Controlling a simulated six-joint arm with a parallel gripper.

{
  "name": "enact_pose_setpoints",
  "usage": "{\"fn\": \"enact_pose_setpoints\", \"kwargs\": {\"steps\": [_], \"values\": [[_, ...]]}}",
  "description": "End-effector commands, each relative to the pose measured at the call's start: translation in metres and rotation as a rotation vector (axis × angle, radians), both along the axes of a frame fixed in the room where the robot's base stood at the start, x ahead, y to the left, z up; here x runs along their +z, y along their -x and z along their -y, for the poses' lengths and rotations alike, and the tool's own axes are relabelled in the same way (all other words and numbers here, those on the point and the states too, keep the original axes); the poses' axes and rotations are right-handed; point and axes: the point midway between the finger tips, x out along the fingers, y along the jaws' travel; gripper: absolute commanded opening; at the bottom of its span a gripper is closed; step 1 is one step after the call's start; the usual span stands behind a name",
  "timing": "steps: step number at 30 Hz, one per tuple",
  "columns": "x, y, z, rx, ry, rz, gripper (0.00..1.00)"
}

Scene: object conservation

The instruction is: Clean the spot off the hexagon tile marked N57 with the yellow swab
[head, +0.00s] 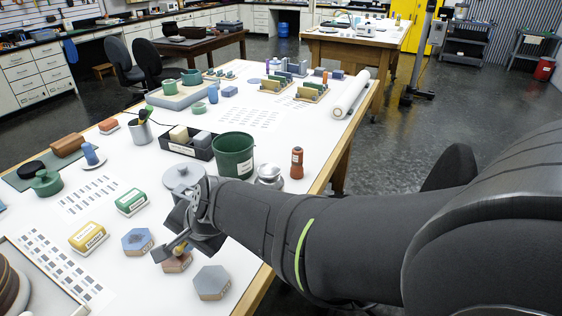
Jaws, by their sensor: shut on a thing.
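Three hexagon tiles lie in a row near the front of the white table: a blue one (137,240), a reddish-brown one (177,265) and a grey one (211,282). Their side labels are too small to read, so I cannot tell which is N57. My gripper (173,247) is shut on the yellow swab (181,248), low over the reddish-brown tile, and partly hides that tile. Only a small yellow part of the swab shows. I cannot tell whether it touches the tile. The blue tile's top has a greyish patch; the spot is not clear.
A yellow box (88,236) and a green box (131,202) lie left of the tiles. A grey round lidded container (184,177), a green bin (233,155) and a brown bottle (297,163) stand behind my gripper. The table's wooden edge (256,290) is close on the right.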

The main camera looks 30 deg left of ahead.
Motion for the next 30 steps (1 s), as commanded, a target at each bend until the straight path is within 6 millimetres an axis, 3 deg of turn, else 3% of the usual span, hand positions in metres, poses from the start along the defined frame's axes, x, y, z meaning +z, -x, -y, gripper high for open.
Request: {"fn": "enact_pose_setpoints", "kwargs": {"steps": [14, 17, 19, 30], "values": [[-0.002, 0.001, -0.044, 0.001, 0.0, -0.001, 0.0], [0.005, 0.0, -0.047, 0.0, -0.002, 0.001, 0.0], [0.022, 0.0, -0.047, -0.001, -0.005, 0.003, 0.0], [0.053, 0.0, -0.047, -0.002, -0.002, 0.002, 0.0]]}}
